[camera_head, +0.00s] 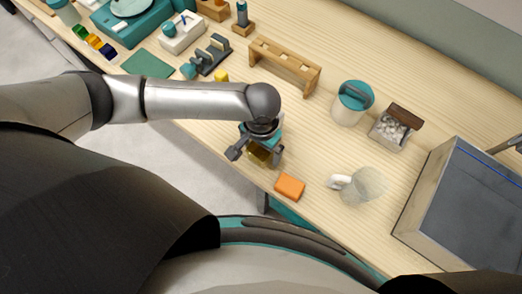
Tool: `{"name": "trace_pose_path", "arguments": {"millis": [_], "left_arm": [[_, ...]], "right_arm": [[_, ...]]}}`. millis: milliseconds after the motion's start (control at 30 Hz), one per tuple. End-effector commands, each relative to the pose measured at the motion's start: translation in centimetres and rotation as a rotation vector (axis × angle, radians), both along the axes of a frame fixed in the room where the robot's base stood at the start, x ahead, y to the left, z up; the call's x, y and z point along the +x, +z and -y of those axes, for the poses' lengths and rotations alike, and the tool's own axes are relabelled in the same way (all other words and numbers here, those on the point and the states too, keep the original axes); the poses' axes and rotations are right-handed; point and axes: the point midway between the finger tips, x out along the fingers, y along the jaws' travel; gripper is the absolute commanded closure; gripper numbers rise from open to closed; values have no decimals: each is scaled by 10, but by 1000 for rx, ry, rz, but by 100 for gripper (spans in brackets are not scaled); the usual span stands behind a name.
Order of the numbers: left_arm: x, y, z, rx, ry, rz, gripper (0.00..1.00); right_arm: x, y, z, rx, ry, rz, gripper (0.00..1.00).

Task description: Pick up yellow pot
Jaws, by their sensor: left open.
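My left gripper (256,155) reaches over the front edge of the wooden bench, pointing down, with its fingers spread. A dark yellow, partly see-through thing (259,154) shows between and below the fingers; it looks like a small pot, mostly hidden by the gripper. I cannot tell whether the fingers touch it. My right gripper does not show.
An orange block (290,187) lies close right of the gripper, near the bench edge. Beyond are a clear jug (362,186), a teal-lidded canister (352,102), a box of pale pieces (395,126) and a wooden rack (285,65). A grey-floored tray (470,200) fills the right.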

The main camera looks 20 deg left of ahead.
Motion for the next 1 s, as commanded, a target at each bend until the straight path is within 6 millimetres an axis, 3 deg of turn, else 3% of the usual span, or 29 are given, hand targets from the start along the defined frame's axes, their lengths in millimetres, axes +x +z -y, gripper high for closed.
{"name": "trace_pose_path", "arguments": {"millis": [167,1000], "left_arm": [[0,0,0,-1,-1,1,0],[0,1,0,-1,0,1,93]], "right_arm": [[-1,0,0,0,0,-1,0],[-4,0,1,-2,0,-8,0]]}}
